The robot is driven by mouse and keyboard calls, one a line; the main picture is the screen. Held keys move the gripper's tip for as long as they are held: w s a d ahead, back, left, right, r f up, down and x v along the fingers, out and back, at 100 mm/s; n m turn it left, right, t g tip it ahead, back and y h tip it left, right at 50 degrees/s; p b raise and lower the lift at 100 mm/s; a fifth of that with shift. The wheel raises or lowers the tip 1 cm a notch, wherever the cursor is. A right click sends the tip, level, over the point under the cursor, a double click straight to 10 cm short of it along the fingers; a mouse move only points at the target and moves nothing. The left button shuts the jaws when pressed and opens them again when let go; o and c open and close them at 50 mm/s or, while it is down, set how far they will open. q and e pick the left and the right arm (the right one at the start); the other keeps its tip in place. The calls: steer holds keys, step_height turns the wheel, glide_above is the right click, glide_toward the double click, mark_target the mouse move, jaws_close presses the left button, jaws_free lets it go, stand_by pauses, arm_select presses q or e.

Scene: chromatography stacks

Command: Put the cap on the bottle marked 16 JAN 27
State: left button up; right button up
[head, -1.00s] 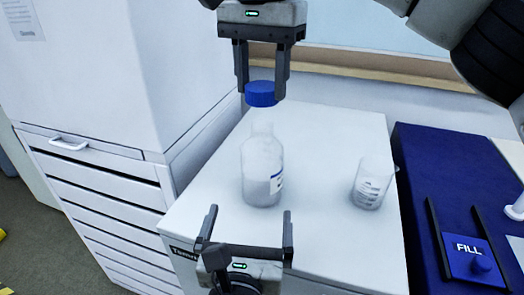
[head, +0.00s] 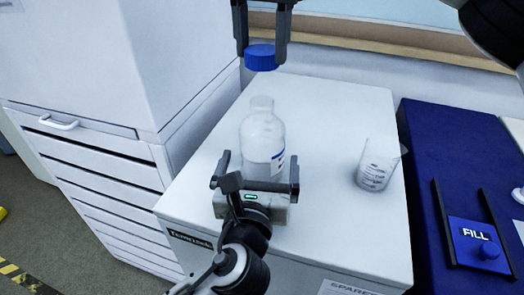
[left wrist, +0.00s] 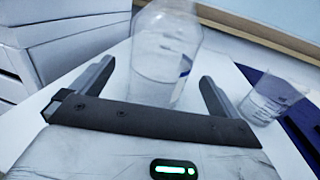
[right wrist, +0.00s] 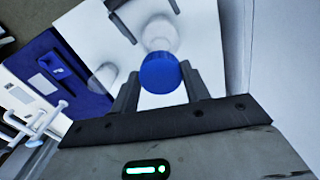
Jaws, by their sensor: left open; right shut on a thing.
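The clear bottle (head: 262,137), part filled, stands upright and uncapped on the white cabinet top. Part of a label shows at its right side, but I cannot read the date. My right gripper (head: 261,50) is shut on the blue cap (head: 261,58) and holds it above and apart from the bottle's neck; the cap also shows in the right wrist view (right wrist: 161,73). My left gripper (head: 255,172) is open, its fingers close to the bottle's lower body. In the left wrist view the bottle (left wrist: 163,55) is between and beyond the open fingers.
A glass beaker (head: 377,166) stands right of the bottle on the white cabinet top (head: 325,215). A blue surface with a FILL panel (head: 475,244) lies farther right. A drawer unit (head: 95,165) stands at left.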

arm_select(q)
steer(key=w, duration=0.6)
steer(key=shift+d, duration=0.35)
steer(key=c, duration=1.4)
steer(key=shift+c, duration=0.2)
arm_select(e)
glide_above(261, 102)
steer(key=shift+f, duration=2.5)
